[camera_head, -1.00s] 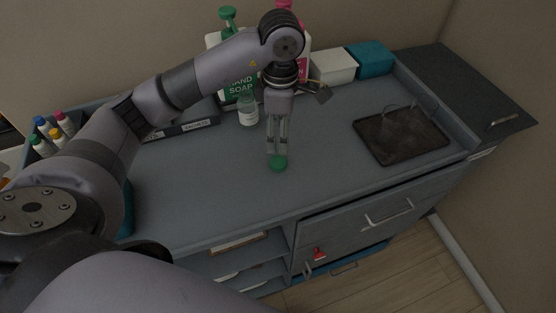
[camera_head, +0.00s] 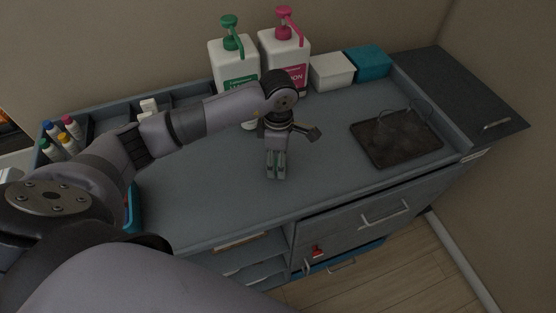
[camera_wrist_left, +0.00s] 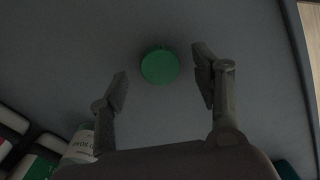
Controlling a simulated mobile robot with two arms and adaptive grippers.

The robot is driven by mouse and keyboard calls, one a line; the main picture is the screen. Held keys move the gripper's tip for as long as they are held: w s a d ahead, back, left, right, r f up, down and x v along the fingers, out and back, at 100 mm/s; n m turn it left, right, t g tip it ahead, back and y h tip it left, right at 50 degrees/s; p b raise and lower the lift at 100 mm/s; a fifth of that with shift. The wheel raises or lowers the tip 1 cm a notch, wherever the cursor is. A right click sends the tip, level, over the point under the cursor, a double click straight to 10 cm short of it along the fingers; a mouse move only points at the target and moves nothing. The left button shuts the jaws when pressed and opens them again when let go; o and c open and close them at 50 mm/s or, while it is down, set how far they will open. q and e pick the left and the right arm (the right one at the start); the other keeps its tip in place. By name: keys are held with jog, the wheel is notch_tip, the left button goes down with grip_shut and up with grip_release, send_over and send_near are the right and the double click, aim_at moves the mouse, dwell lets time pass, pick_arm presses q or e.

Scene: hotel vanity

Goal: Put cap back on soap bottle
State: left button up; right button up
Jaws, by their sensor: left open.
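The green cap (camera_wrist_left: 159,67) is a flat round disc lying on the grey counter. In the left wrist view it sits between the spread fingertips of my left gripper (camera_head: 276,177), touching neither finger. In the head view my gripper largely hides the cap. My left gripper is open, points down and is low over the middle of the counter. A small bottle (camera_wrist_left: 80,146) with a white label stands behind the gripper. In the head view only a sliver of it (camera_head: 249,125) shows beside my arm. My right gripper is not in view.
A green-pump soap dispenser (camera_head: 232,64) and a pink-pump lotion dispenser (camera_head: 284,48) stand at the back, beside a white box (camera_head: 332,72) and a teal box (camera_head: 367,62). A dark tray (camera_head: 397,137) lies at right. The front counter is mostly clear.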

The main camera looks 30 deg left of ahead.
pick_arm(q)
jog(key=shift+f, duration=0.8)
jog(key=c, duration=0.8)
